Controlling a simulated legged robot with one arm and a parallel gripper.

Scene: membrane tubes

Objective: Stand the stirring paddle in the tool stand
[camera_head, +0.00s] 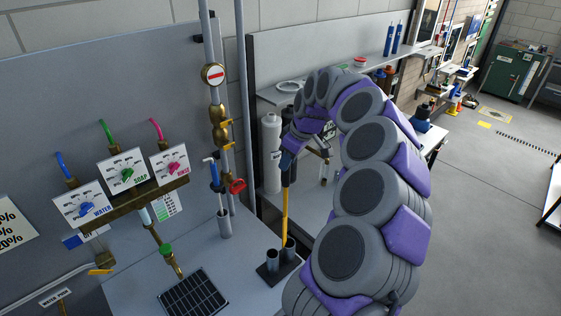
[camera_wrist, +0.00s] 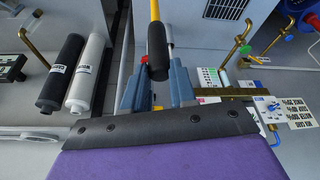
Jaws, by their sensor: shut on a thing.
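The stirring paddle (camera_head: 285,213) has a yellow shaft and hangs near upright below my gripper (camera_head: 289,157). The tool stand (camera_head: 270,275) is a dark base with two short cups on the grey bench. The paddle's lower end meets the mouth of the right cup (camera_head: 291,251); I cannot tell how deep it is inside. The left cup (camera_head: 272,262) looks empty. In the wrist view, the paddle's black grip (camera_wrist: 157,52) sits between the blue fingers of my gripper (camera_wrist: 155,82), which is shut on it. The stand is not clear in the wrist view.
A grey holder (camera_head: 224,223) with a blue-handled tool stands left of the stand. Behind it is a pipe with a red valve (camera_head: 236,187). A black grid tray (camera_head: 193,293) lies at front left. White and dark cylinders (camera_head: 271,150) stand behind my arm.

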